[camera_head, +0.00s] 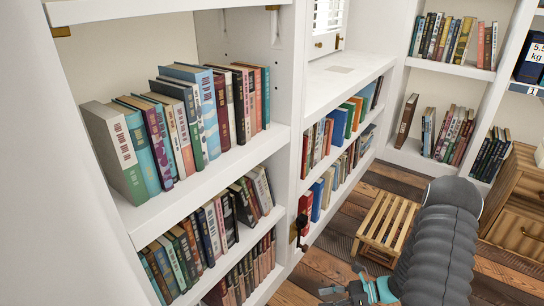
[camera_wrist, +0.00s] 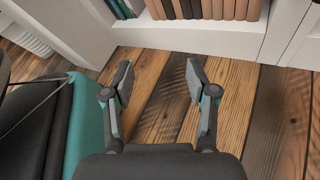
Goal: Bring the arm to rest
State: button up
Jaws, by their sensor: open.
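My gripper (camera_wrist: 158,84) is open and empty in the wrist view. Its two fingers are spread apart over the bare plank floor (camera_wrist: 160,110), with the foot of a bookshelf ahead. In the head view my grey arm (camera_head: 437,245) reaches down at the lower right.
White bookshelves (camera_head: 215,190) full of books stand at the left and centre. A slatted wooden stool (camera_head: 384,222) stands on the floor close to my arm. A wooden drawer cabinet (camera_head: 516,205) is at the right. Some plank floor between shelves and stool is clear.

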jog(key=s+r+n+t+h+p, duration=0.1)
jog(key=s+r+n+h, duration=0.3)
jog(key=r, duration=1.1)
jog(key=s+r+n+t+h+p, duration=0.2)
jog(key=s+r+n+h, duration=0.3)
jog(key=r+n, duration=0.6)
jog(key=s+r+n+t+h+p, duration=0.1)
jog(key=s+r+n+h+p, duration=0.2)
jog(key=r, duration=1.6)
jog(key=s+a+n+h, duration=0.1)
jog(key=s+n+h, duration=0.1)
jog(key=s+n, duration=0.2)
jog(key=shift+s+r+n+t+p, duration=0.25)
jog(key=shift+n+t+p, duration=0.05)
jog(key=shift+p, duration=0.05)
jog(key=shift+d, duration=0.15)
